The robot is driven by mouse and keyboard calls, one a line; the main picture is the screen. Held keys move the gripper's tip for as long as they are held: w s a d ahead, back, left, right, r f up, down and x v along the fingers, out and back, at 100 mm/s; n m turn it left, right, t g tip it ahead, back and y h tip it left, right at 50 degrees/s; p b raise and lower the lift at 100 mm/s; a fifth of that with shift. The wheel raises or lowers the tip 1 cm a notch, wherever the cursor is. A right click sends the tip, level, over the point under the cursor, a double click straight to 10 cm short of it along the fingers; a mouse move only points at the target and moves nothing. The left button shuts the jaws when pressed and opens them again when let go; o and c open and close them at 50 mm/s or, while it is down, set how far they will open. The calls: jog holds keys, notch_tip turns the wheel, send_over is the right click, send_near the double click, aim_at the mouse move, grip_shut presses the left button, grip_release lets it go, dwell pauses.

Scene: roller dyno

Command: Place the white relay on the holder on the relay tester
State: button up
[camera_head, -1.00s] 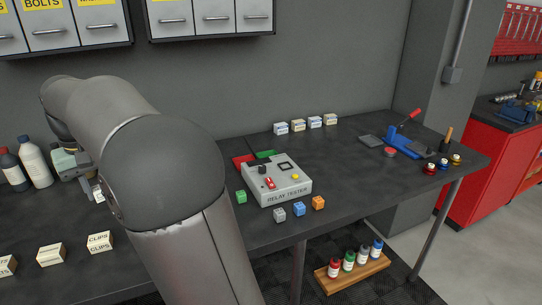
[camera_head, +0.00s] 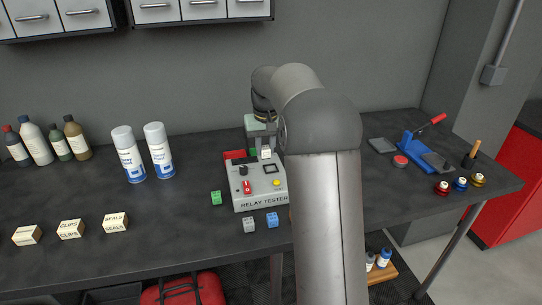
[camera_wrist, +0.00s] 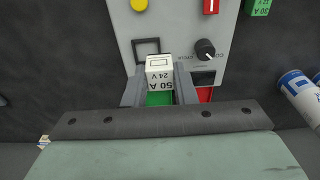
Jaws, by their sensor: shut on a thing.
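The white relay (camera_wrist: 159,72), marked 50 A 24 V, is held between the two fingers of my gripper (camera_wrist: 158,84) in the wrist view. In the head view the white relay (camera_head: 266,153) shows at the rear edge of the relay tester (camera_head: 262,203), below my gripper (camera_head: 261,146). The grey tester has a square black-framed recess (camera_wrist: 147,46), apparently the holder; it shows empty just beyond the relay. The relay appears above the tester's rear edge, apart from the recess; its exact height I cannot tell.
The tester carries a black knob (camera_wrist: 205,48), a red switch (camera_head: 247,187) and a yellow button (camera_head: 277,183). Red (camera_head: 233,155) and green (camera_wrist: 160,98) patches lie behind it. Green (camera_head: 216,198), grey (camera_head: 249,225) and blue (camera_head: 272,220) relays stand around it. Spray cans (camera_head: 128,155) stand left.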

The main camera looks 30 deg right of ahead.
jog(key=d+f, duration=0.1)
jog(key=w+d+f, duration=0.1)
jog(key=shift+f, duration=0.3)
jog(key=shift+w+d+f+p, duration=0.1)
jog(key=shift+f+p, duration=0.05)
jog(key=shift+f, duration=0.7)
jog(key=shift+w+d+f+p, duration=0.1)
jog(key=shift+f+p, duration=0.05)
jog(key=shift+f, duration=0.7)
jog(key=shift+f, duration=0.15)
jog(key=o, duration=1)
jog(key=shift+c, duration=0.2)
